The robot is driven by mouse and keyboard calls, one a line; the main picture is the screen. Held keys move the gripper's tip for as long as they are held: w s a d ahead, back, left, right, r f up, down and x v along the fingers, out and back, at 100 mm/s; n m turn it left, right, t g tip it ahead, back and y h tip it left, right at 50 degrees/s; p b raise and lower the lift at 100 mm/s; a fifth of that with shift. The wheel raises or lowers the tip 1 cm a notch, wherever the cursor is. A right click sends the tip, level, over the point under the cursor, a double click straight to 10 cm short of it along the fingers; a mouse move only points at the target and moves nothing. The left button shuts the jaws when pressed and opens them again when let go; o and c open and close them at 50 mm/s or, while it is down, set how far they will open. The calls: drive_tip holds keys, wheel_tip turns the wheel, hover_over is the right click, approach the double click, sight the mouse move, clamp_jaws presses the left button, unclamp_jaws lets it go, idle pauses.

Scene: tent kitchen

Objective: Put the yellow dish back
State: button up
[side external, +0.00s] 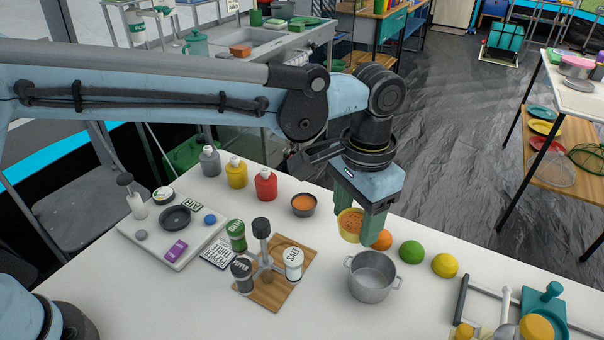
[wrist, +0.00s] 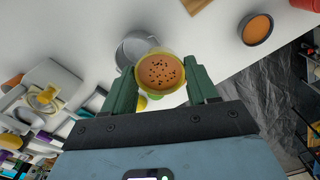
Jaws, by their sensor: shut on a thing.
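The yellow dish (side external: 349,226) is small and round, with orange-brown, dark-speckled contents. My gripper (side external: 362,218) is shut on it, one green finger on each side. In the wrist view the dish (wrist: 160,71) sits between the fingertips of my gripper (wrist: 162,84), its open top facing the camera. In the side view the near finger hides part of the dish. It is close behind the grey pot (side external: 372,278) and left of the orange (side external: 381,240). I cannot tell how high above the table it is.
A dark bowl with orange contents (side external: 304,204) stands to the left. A lime (side external: 411,252) and a lemon (side external: 444,265) lie to the right. A spice rack (side external: 265,262) stands on a wooden board (side external: 283,291). Squeeze bottles (side external: 265,186) line the back edge. White table (side external: 330,318) is bare in front.

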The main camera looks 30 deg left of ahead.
drive_tip(key=w+a+f, duration=0.2)
drive_tip(key=w, duration=0.1)
drive_tip(key=w+a+f, duration=0.1)
drive_tip(key=w+f, duration=0.1)
drive_tip(key=w, duration=0.1)
drive_tip(key=w+a+f, duration=0.2)
drive_tip(key=w, duration=0.1)
drive_tip(key=shift+w+a+f, duration=0.1)
drive_tip(key=shift+a+f, duration=0.15)
drive_tip(key=shift+a, duration=0.05)
drive_tip(key=shift+f, duration=2)
drive_tip(key=shift+f, duration=0.15)
drive_tip(key=o, duration=0.9)
drive_tip(key=shift+c, duration=0.2)
